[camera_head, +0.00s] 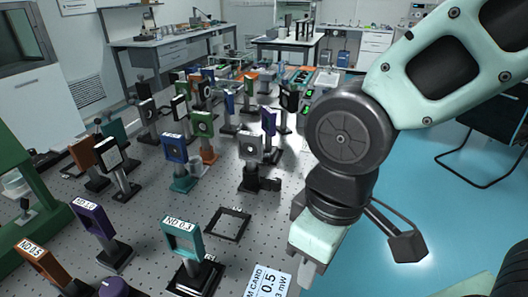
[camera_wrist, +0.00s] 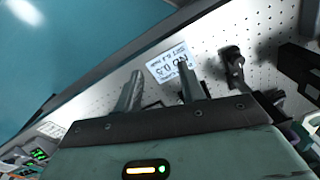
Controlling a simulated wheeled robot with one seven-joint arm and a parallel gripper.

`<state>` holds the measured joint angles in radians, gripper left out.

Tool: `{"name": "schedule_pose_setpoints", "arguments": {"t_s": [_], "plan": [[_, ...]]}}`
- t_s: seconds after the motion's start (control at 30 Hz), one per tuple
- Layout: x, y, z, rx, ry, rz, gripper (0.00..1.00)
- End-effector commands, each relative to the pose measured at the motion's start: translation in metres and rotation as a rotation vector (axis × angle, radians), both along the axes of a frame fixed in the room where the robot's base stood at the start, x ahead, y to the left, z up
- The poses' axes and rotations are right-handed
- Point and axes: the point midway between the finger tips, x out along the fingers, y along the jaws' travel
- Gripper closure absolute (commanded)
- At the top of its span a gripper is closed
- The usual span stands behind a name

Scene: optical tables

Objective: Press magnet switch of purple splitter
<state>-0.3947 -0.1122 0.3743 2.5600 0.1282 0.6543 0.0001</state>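A purple-framed upright optic (camera_head: 268,122) stands on a post near the far right edge of the optical table (camera_head: 150,200). It may be the purple splitter; its magnet switch is too small to make out. A second purple mount (camera_head: 92,222), with a white label on top, stands at the front left. My gripper (camera_wrist: 161,85) is open in the wrist view, with its two fingers apart and nothing between them. In the head view it hangs at the table's right edge, in front of the purple-framed optic and apart from it.
A white printed card (camera_head: 268,283) lies at the table's front edge; the wrist view also shows it (camera_wrist: 172,63) beyond the fingers. A teal ND 0.3 holder (camera_head: 183,240), a grey mount (camera_head: 250,147) and several other posts crowd the table.

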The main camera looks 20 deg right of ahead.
Motion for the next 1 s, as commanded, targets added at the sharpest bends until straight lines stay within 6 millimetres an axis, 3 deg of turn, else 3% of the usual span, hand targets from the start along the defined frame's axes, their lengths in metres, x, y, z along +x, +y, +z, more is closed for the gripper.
{"name": "schedule_pose_setpoints", "arguments": {"t_s": [0.33, 0.37, 0.5, 0.57, 0.77, 1.0], "plan": [[0.000, 0.000, 0.000, 0.000, 0.000, 0.000, 0.60], [0.000, 0.000, 0.000, 0.000, 0.000, 0.000, 0.63], [0.005, 0.002, 0.002, 0.003, 0.001, 0.006, 1.00], [0.012, 0.004, 0.003, 0.007, 0.001, 0.014, 1.00], [0.063, 0.016, 0.012, 0.052, -0.002, 0.086, 1.00], [0.147, 0.021, 0.016, 0.150, -0.038, 0.189, 1.00]]}}
